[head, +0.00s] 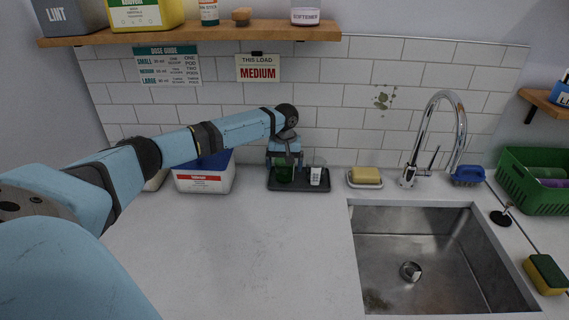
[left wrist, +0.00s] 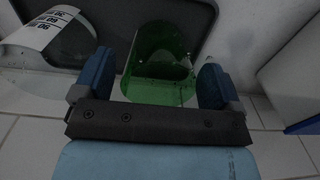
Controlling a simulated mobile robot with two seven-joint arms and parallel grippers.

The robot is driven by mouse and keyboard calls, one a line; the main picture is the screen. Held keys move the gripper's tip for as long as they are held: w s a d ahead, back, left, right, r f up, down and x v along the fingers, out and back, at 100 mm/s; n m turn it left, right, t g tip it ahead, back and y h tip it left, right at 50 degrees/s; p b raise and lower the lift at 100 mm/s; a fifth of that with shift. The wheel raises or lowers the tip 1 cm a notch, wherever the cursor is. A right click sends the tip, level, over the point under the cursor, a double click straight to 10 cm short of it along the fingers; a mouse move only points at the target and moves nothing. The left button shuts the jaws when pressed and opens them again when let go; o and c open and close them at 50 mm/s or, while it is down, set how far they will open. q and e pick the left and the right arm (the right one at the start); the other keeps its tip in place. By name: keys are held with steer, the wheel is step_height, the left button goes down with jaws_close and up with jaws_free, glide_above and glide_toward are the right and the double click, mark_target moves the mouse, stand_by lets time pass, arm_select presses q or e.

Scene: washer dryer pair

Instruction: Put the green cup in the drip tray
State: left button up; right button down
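The green cup (head: 284,174) stands upright at the left part of the dark drip tray (head: 300,186), by the back wall. My left gripper (head: 284,157) is directly over it, pointing down. In the left wrist view the green cup (left wrist: 160,65) lies between the two fingers (left wrist: 158,80), with a thin gap at the left finger. The fingers are spread apart; whether the right finger touches the cup is hard to tell. The drip tray (left wrist: 205,20) shows dark behind the cup. My right gripper is not in view.
A clear cup with a white label (head: 316,176) stands in the tray, right of the green cup. A white tub with a blue lid (head: 204,178) is left of the tray. Yellow soap (head: 366,174) and the sink (head: 430,260) are right. The front counter is clear.

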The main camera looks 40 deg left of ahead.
arm_select(q)
step_height(320, 180, up, 12)
steer(key=shift+r, duration=0.25)
stand_by(0.4)
steer(key=shift+w+f, duration=0.1)
stand_by(0.4)
